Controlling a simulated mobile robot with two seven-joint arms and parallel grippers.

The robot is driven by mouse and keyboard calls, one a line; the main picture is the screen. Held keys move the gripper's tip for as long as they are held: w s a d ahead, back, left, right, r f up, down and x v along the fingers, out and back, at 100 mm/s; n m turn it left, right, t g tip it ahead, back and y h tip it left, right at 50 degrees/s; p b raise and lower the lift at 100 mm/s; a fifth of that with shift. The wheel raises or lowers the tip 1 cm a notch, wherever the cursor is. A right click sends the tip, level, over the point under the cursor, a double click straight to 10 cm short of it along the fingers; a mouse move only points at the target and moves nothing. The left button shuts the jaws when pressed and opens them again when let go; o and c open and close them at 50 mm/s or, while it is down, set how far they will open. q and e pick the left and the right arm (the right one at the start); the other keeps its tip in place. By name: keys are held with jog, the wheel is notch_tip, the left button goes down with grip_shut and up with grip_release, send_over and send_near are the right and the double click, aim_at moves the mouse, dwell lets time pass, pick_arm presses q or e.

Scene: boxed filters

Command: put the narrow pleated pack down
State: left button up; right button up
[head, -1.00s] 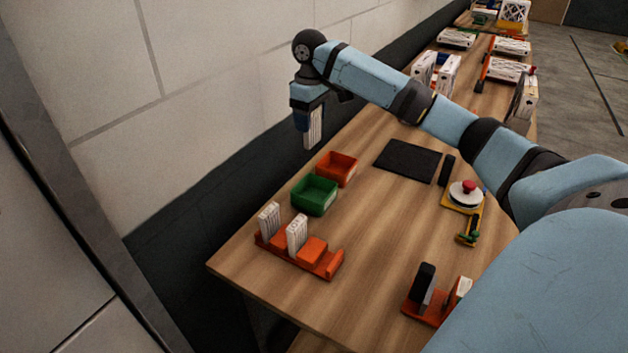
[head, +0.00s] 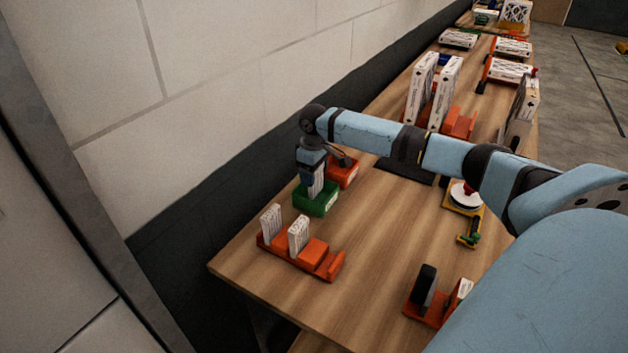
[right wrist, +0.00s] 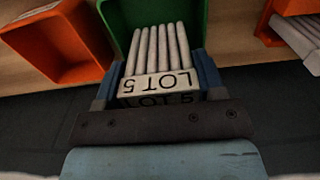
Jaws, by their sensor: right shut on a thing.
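My right gripper (head: 315,180) points down at the green bin (head: 312,208) and is shut on the narrow pleated pack. The pack (head: 318,185) is white and hangs between the fingers. Its lower end appears at or just inside the bin's opening; I cannot tell whether it touches the bottom. In the right wrist view the pack (right wrist: 158,62) shows pale pleats and an upside-down "LOT 5" label between the blue fingers. The green bin's wall (right wrist: 197,22) lies beyond it. My left gripper is not in view.
An orange bin (head: 346,176) adjoins the green one. An orange rack (head: 330,268) with two upright white packs stands nearer the table's end. Bare wood lies between.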

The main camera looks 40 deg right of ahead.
notch_tip(320, 180, down, 3)
jog(key=shift+r, duration=0.15)
jog(key=shift+f, duration=0.2)
jog(key=o, duration=1)
jog(key=shift+f, duration=0.1)
